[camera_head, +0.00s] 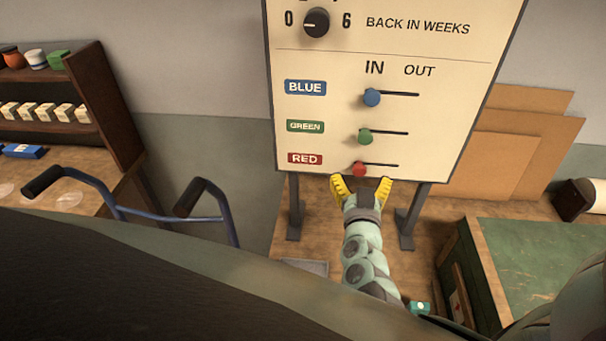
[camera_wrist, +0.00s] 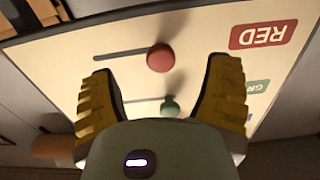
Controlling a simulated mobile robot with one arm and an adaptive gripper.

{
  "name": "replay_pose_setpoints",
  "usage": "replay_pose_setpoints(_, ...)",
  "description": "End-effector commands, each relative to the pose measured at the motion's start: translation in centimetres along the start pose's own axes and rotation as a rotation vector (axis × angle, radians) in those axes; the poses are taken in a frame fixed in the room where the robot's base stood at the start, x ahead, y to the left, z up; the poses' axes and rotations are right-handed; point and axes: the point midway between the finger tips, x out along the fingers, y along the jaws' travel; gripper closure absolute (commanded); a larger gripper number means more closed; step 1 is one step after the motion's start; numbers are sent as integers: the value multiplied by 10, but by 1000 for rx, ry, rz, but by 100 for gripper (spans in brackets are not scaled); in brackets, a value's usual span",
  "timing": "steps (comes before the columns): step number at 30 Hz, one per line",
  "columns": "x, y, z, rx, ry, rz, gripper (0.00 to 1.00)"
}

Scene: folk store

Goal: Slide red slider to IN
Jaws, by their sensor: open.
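The red slider knob (camera_head: 359,169) sits at the left end of its slot, on the bottom row of the white board (camera_head: 440,100), under the IN side. It also shows in the wrist view (camera_wrist: 161,57), which sees the board turned over. My gripper (camera_head: 362,182) is open just below the red knob. In the wrist view its yellow fingers (camera_wrist: 165,85) stand apart, with the red knob beyond and between their tips. I cannot tell whether either finger touches it. The label RED (camera_head: 305,159) is left of the knob.
The green knob (camera_head: 365,137) and blue knob (camera_head: 372,97) are above, both at the left ends of their slots. A dial (camera_head: 316,23) is at the top. Board legs (camera_head: 294,210) stand either side of my arm. A green-topped table (camera_head: 545,255) is at right.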

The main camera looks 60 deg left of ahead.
Motion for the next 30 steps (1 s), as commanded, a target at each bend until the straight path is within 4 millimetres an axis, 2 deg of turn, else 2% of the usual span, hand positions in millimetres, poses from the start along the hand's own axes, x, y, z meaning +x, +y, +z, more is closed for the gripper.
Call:
replay_pose_setpoints(21,-55,1,2,0,-4,2,22)
replay_pose_setpoints(30,-61,1,0,-2,-1,1,22)
